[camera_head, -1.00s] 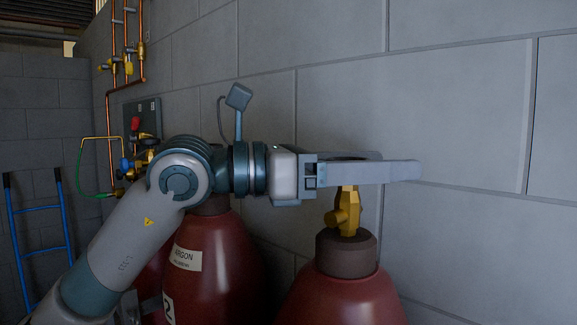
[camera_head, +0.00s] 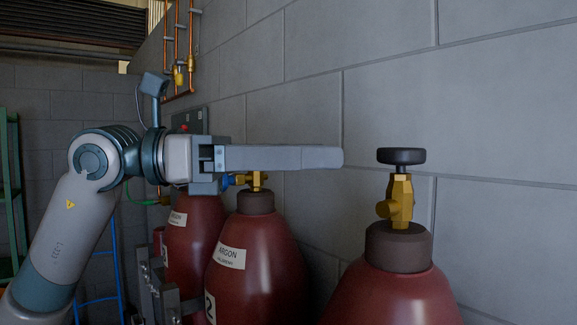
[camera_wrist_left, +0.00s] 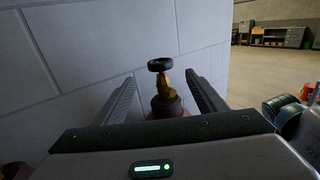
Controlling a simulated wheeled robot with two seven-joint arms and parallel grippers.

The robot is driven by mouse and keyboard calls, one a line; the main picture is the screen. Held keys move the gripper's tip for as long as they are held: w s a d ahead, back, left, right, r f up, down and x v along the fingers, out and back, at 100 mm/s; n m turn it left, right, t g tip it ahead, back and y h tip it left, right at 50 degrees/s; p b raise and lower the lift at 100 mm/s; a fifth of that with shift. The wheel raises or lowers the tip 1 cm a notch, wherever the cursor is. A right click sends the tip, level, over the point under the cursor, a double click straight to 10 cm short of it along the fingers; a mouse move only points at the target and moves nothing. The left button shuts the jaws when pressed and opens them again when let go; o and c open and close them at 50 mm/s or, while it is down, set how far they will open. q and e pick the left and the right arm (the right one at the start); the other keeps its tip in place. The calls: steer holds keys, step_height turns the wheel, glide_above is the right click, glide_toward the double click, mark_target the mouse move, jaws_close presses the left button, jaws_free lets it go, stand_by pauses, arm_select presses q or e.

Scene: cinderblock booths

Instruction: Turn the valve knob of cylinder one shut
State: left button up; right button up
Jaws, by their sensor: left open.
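The nearest red cylinder (camera_head: 396,295) stands at the right in the head view, its number not visible. It carries a brass valve (camera_head: 399,203) topped by a round black knob (camera_head: 401,156). My left gripper (camera_head: 335,157) is open and empty, to the left of this knob and at about its height. In the left wrist view the knob (camera_wrist_left: 160,64) shows between and beyond the two open fingers (camera_wrist_left: 162,92), apart from both. My right gripper is not in view.
A second red cylinder (camera_head: 262,262), labelled ARGON and marked 2, stands behind to the left, with another cylinder (camera_head: 190,235) beyond it. A grey block wall (camera_head: 510,130) runs close behind the cylinders. Open floor (camera_wrist_left: 260,72) shows at the right in the wrist view.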

arm_select(q)
steer(key=shift+a, duration=1)
